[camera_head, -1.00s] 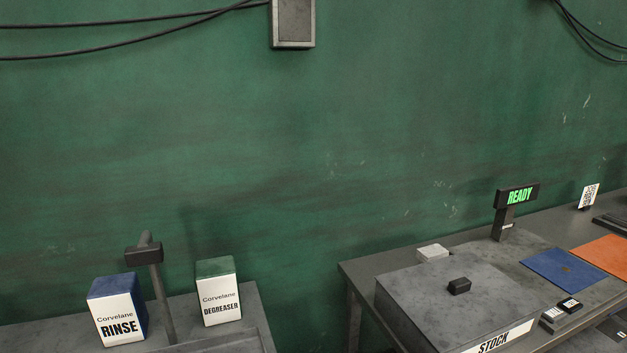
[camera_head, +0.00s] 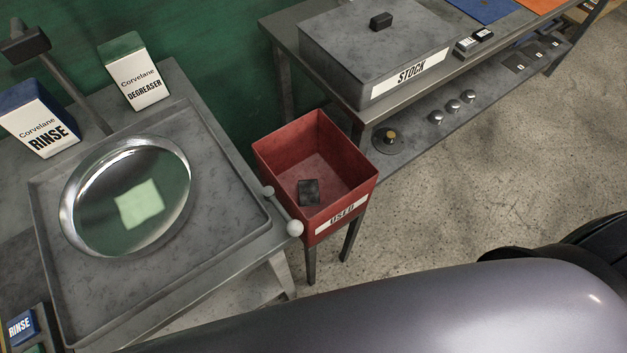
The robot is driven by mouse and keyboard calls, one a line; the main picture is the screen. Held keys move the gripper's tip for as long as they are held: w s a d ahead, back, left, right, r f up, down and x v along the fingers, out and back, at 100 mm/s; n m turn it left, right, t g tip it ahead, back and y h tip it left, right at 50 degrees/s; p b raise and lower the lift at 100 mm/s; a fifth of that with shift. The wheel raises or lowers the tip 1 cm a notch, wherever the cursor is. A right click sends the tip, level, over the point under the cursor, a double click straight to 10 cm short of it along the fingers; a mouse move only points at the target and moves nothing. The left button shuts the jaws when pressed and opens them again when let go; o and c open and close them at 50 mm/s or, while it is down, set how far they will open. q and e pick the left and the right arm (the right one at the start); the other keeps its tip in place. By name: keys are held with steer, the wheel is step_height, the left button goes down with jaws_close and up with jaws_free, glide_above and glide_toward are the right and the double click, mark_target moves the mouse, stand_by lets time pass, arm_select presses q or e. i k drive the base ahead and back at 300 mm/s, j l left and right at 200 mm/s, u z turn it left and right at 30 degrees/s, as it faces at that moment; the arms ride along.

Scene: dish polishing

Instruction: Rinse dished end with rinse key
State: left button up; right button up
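The dished end (camera_head: 80,190), a shiny round metal bowl, lies in a grey tray (camera_head: 220,200) on the left bench. A pale green square patch (camera_head: 140,204) shows inside the bowl; I cannot tell whether it lies there or is a reflection. A blue key labelled RINSE (camera_head: 22,326) is at the lower left corner, partly cut off by the frame. The blue-topped RINSE box (camera_head: 40,125) stands behind the tray beside a dark post with a head (camera_head: 24,45). Neither gripper is in view.
A green-topped DEGREASER box (camera_head: 135,80) stands behind the tray. A lever with pale ball ends (camera_head: 283,212) is at the tray's right. A red USED bin (camera_head: 315,165) holds a dark block (camera_head: 308,192). A STOCK box (camera_head: 375,50) sits on the right bench.

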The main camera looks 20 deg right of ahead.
mark_target(22, 327)
steer(key=u, duration=2.05)
